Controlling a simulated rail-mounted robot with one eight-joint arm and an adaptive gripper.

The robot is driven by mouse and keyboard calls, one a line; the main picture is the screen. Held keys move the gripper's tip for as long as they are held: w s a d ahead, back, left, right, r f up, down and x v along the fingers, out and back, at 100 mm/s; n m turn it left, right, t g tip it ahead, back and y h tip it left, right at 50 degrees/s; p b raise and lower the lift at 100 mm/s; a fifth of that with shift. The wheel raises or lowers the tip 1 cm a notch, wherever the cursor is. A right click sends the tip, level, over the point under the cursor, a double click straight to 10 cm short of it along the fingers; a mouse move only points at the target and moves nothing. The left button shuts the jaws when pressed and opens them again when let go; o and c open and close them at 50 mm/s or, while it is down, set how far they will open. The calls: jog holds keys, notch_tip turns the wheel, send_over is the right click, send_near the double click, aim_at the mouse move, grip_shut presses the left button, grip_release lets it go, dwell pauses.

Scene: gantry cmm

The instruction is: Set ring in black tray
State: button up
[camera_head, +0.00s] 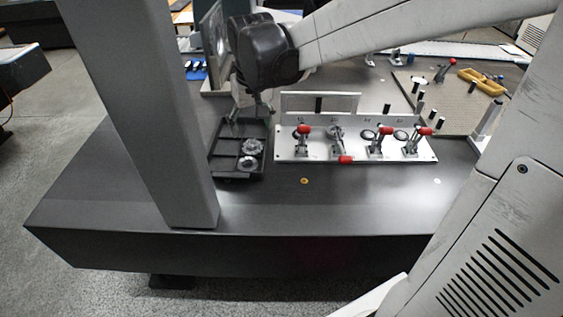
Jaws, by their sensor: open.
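The black tray (224,164) lies on the dark table, left of the clamp fixture, and is divided into compartments. Two round metallic parts sit in its right-hand compartments: an upper one (253,146) and a lower one (246,164). I cannot tell whether either is the ring. My gripper (252,110) is open and hangs over the back of the tray, its fingers small and dark. I see nothing clearly held between them. The tray's back part is partly hidden by the gripper.
A silver fixture plate (285,154) with several red-handled toggle clamps stands right of the tray; one red handle (346,159) lies low at its front. A grey column (150,110) stands left of the tray. A perforated plate (455,110) lies back right. The front table strip is mostly clear.

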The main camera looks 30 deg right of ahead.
jog(key=s+r+t, duration=0.2)
jog(key=s+t, duration=0.2)
jog(key=s, duration=1.5)
jog(key=shift+s+t, duration=0.3)
jog(key=shift+s, duration=0.1)
jog(key=shift+r, duration=0.15)
